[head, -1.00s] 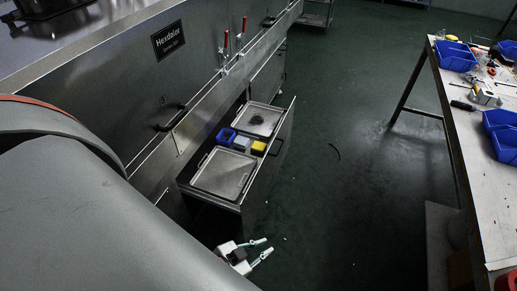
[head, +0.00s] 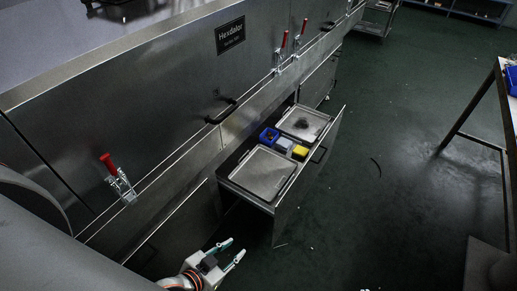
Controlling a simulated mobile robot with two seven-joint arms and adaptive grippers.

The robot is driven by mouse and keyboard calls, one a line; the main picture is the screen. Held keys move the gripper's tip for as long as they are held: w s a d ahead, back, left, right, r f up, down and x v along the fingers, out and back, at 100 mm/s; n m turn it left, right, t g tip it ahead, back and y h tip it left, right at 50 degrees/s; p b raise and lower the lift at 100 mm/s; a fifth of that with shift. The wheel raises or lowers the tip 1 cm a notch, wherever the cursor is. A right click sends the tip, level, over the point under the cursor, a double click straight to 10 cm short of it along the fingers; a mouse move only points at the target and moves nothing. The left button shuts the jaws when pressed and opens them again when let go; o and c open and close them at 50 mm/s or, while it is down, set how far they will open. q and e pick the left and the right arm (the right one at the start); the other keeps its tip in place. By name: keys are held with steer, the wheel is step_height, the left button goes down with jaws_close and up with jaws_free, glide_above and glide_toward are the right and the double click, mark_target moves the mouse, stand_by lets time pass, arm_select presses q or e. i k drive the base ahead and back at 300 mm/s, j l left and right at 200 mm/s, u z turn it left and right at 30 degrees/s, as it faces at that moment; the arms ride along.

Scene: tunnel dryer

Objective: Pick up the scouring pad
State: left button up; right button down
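An open drawer (head: 287,207) in the steel machine holds two metal trays. A dark, roundish patch (head: 302,124) lies on the far tray (head: 318,115); it may be the scouring pad, but it is too small to tell. Between the trays sit a blue bin (head: 267,138), a pale grey-blue block (head: 284,144) and a yellow block (head: 300,150). The near tray (head: 262,174) looks empty. My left gripper (head: 232,250) is open and empty, in front of and below the drawer's near end, apart from it. My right gripper is not in view.
Red-handled clamps (head: 118,180) and a black handle (head: 222,112) stick out from the machine front. A workbench (head: 490,95) stands at the right edge. The dark green floor between is mostly clear, with a thin dark strip (head: 377,167) on it.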

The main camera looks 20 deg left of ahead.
mark_target(302, 153)
steer(key=i+l+u, duration=0.1)
steer(key=u, duration=0.35)
steer(key=i+l+u, duration=0.1)
steer(key=u, duration=0.3)
steer(key=i+l+u, duration=0.15)
steer(key=u, duration=0.3)
steer(key=i+l+u, duration=0.1)
steer(key=l+u, duration=0.6)
steer(key=l, duration=0.2)
steer(key=l+u, duration=0.45)
steer(key=l, duration=0.5)
steer(key=l+u, duration=0.15)
steer(key=l, duration=0.85)
steer(key=k+l, duration=0.1)
steer(key=l, duration=1.15)
steer(key=k+l, duration=0.15)
steer(key=l, duration=0.45)
